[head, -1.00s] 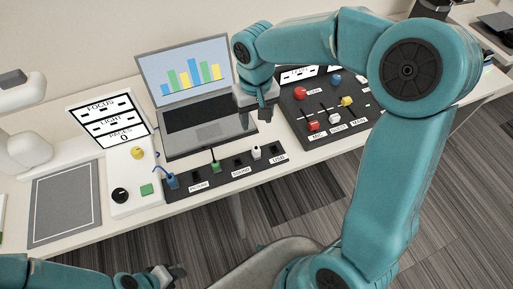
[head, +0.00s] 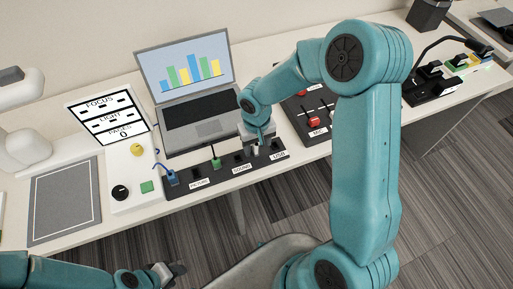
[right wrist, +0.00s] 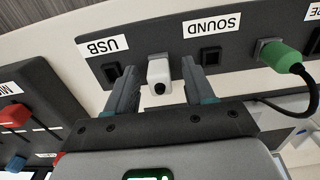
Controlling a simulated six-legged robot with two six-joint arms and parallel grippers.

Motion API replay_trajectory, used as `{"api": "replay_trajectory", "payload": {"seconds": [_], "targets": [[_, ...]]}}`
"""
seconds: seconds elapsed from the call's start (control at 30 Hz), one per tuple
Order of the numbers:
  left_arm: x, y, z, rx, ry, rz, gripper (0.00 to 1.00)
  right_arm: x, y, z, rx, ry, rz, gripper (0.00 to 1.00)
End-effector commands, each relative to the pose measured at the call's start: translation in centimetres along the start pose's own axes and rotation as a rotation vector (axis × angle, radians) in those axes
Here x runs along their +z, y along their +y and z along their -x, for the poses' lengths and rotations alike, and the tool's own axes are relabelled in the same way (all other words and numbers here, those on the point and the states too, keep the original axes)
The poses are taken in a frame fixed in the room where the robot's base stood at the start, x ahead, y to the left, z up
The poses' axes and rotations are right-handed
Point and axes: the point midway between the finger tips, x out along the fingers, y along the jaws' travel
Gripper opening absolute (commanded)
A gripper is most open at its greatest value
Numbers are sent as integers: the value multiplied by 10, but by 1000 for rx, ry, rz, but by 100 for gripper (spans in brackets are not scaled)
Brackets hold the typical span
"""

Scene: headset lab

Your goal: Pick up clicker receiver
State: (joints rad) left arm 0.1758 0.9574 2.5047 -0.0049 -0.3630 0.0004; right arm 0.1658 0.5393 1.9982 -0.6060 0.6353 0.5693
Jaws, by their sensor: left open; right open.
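The clicker receiver (right wrist: 159,76) is a small white block plugged into a port beside the USB label on the dark socket strip (right wrist: 95,63). In the right wrist view it stands between the two fingers of my right gripper (right wrist: 160,68). The fingers are open, one on each side, with a gap left on both sides. In the head view my right gripper (head: 263,146) is low over the strip and partly hides the receiver. My left gripper (head: 172,271) is open and empty at the bottom left, in front of the table.
A green plug (right wrist: 281,55) with a black cable sits in the strip beyond the empty SOUND port (right wrist: 210,56). A blue plug (head: 172,178) is at the strip's left end. The laptop (head: 196,112) stands behind, and a control panel (right wrist: 22,125) with a red knob is close by.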

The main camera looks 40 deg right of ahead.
Motion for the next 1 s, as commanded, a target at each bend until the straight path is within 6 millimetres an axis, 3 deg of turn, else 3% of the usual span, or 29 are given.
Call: {"api": "replay_trajectory", "payload": {"seconds": [0.13, 0.17, 0.3, 0.73, 0.87, 1.0], "targets": [[0, 0, 0, 0, 0, 0, 43, 0, 0, 0, 0, 1, 0, 53], [0, 0, 0, 0, 0, 0, 43, 0, 0, 0, 0, 1, 0, 47], [0, 0, 0, 0, 0, 0, 43, 0, 0, 1, 0, 1, 1, 1], [0, 0, 0, 0, 0, 0, 43, -1, 0, 8, 0, 3, 1, 0], [0, 0, 2, 0, 0, 0, 43, -1, 0, 27, 0, 7, 0, 0], [0, 1, 3, 0, 0, 0, 43, -1, 0, 63, -1, 9, 1, 0]]}}
